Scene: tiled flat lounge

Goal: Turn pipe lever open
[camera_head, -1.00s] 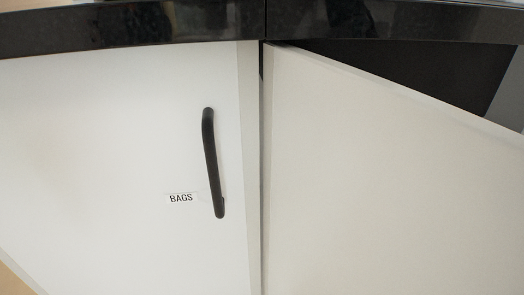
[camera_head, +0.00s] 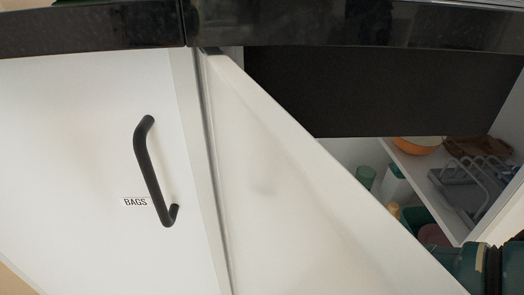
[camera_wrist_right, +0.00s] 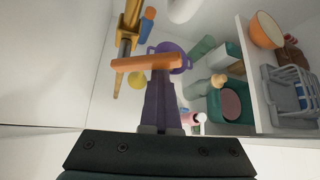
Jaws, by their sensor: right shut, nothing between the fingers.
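In the right wrist view, a brass-coloured pipe fitting (camera_wrist_right: 129,38) hangs at the upper left inside the cabinet. An orange bar, which looks like the pipe lever (camera_wrist_right: 146,62), lies almost level across the picture beside it. My right gripper (camera_wrist_right: 164,84) points into the cabinet with its fingers shut and empty. Its tips are just below the orange bar in the picture; I cannot tell whether they touch it. In the head view, only part of my right arm shows at the lower right; the pipe and lever are hidden behind the open door. My left gripper is not in view.
The white cabinet door (camera_head: 290,200) stands open. A closed door labelled BAGS with a black handle (camera_head: 150,170) is on the left. A black countertop (camera_head: 330,22) runs above. The cabinet shelf holds an orange bowl (camera_wrist_right: 266,30) and a grey rack (camera_wrist_right: 288,88).

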